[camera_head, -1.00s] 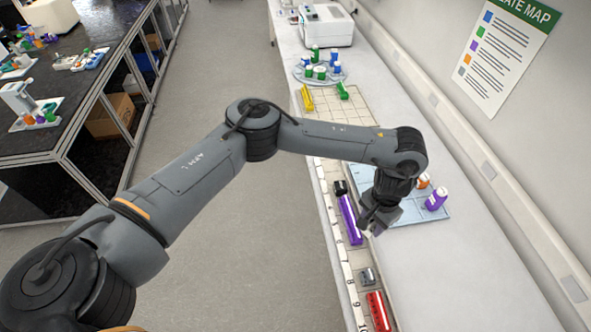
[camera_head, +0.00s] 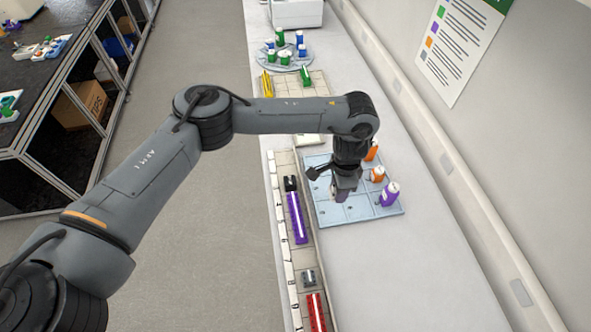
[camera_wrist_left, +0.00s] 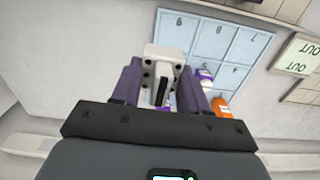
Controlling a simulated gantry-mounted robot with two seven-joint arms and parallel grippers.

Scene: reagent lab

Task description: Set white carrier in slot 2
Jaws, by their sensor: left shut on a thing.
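My left gripper (camera_head: 344,190) is over the blue numbered tray, and in the left wrist view its two purple-grey fingers (camera_wrist_left: 158,85) are shut on a white carrier (camera_wrist_left: 165,55) with dark holes and a dark slot. The carrier is hard to make out in the head view. The numbered slot rail (camera_head: 284,258) runs along the bench's left edge, left of the gripper. A purple carrier (camera_head: 297,218), a small grey block (camera_head: 308,278) and a red carrier (camera_head: 316,311) sit along it. I cannot read slot 2; my arm covers part of the rail. My right gripper is not in view.
The blue tray (camera_head: 335,212) bears a purple-and-white bottle (camera_head: 389,195) and orange bottles (camera_head: 377,174) at its right. Farther back are a yellow carrier (camera_head: 267,84), a green carrier (camera_head: 305,76) and a round rack of bottles (camera_head: 286,65). The near right bench is clear.

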